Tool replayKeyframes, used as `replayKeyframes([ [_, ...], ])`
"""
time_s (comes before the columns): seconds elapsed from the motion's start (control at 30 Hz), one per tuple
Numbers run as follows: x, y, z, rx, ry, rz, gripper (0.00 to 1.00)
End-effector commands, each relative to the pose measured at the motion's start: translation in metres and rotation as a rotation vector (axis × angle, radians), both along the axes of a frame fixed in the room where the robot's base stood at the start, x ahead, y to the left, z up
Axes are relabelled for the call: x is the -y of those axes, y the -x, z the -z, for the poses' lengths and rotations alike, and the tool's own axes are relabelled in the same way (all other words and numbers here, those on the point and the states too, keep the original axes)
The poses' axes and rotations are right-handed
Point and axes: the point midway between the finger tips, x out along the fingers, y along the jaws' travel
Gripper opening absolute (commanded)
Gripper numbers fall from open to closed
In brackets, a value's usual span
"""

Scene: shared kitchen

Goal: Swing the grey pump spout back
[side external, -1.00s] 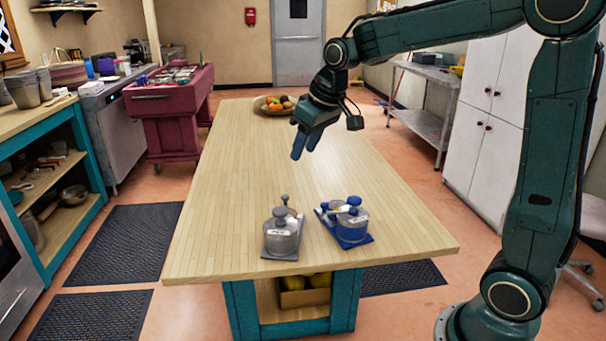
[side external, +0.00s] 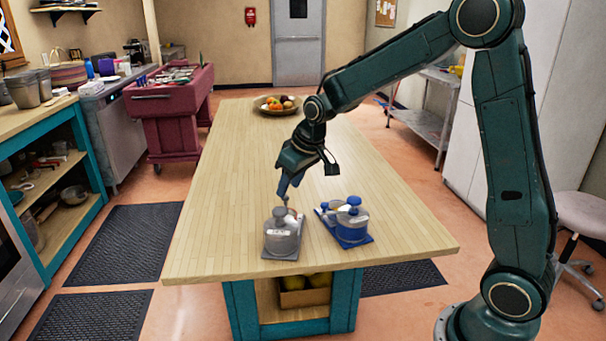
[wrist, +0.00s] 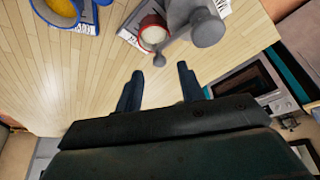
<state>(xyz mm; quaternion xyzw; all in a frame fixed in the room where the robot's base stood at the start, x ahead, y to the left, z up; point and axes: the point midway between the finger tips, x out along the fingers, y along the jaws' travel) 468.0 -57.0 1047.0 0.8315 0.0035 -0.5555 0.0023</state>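The grey pump (side external: 283,240) stands on its plate near the front of the wooden island, left of the blue one. In the wrist view the grey pump's body (wrist: 204,26) is at the top right. A thin grey spout (wrist: 172,45) with a ball end reaches from it past the edge of a red-rimmed cup with pale contents (wrist: 152,34). My gripper (side external: 285,190) is just behind and above the grey pump, pointing down. In the wrist view its two fingers (wrist: 159,88) are apart with nothing between them; the ball end lies just beyond their tips. Contact is not visible.
The blue pump (side external: 350,222) stands close on the right on a blue plate. A fruit bowl (side external: 278,104) is at the far end of the island (side external: 225,180). The tabletop left of and behind the pumps is clear.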

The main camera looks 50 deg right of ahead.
Motion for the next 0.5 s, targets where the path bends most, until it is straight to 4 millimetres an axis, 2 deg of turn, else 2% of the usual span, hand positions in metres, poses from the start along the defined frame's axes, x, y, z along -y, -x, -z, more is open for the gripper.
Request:
replayKeyframes([
  [0.2,0.0,-0.008,0.018,0.0,0.0,-0.001,0.39],
  [0.5,0.0,-0.01,0.024,0.0,0.0,-0.001,0.39],
])
